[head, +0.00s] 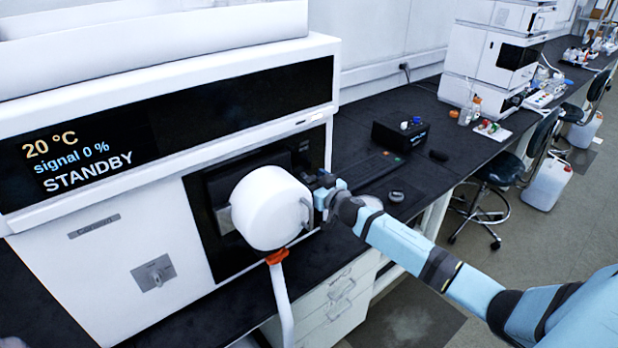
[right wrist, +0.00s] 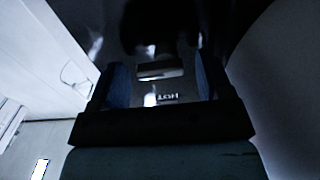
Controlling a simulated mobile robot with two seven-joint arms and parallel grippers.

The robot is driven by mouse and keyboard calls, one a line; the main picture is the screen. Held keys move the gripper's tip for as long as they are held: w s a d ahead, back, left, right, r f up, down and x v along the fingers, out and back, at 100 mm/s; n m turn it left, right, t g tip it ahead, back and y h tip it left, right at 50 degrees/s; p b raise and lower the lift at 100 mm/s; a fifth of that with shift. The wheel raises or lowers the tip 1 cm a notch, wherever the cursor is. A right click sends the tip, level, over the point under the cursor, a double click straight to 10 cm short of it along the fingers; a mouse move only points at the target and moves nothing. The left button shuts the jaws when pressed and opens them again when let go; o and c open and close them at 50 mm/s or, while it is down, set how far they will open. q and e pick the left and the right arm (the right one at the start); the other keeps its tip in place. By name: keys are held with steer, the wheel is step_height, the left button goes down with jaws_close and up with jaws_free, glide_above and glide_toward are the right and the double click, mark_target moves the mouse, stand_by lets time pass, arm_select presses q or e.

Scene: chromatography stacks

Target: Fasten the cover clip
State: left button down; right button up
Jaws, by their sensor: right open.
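The white round cover (head: 268,208) sits on the dark front bay of the instrument. A thin grey metal loop (head: 307,213) shows at its right edge; I cannot tell whether it is the clip or whether it is fastened. My right gripper (head: 322,188) is at the cover's right side, close to the front panel, partly hidden by its own wrist. In the right wrist view its two blue fingers (right wrist: 160,84) stand apart with nothing clearly held. Beyond them are a small pale metal plate (right wrist: 160,69) and lettering on a dark, shiny surface. My left gripper is not in view.
The instrument display (head: 80,160) reads 20 °C, signal 0 %, STANDBY. A white hose (head: 283,305) with an orange collar (head: 277,257) hangs below the cover.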

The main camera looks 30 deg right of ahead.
steer(key=shift+w, duration=0.75)
steer(key=c, duration=0.9)
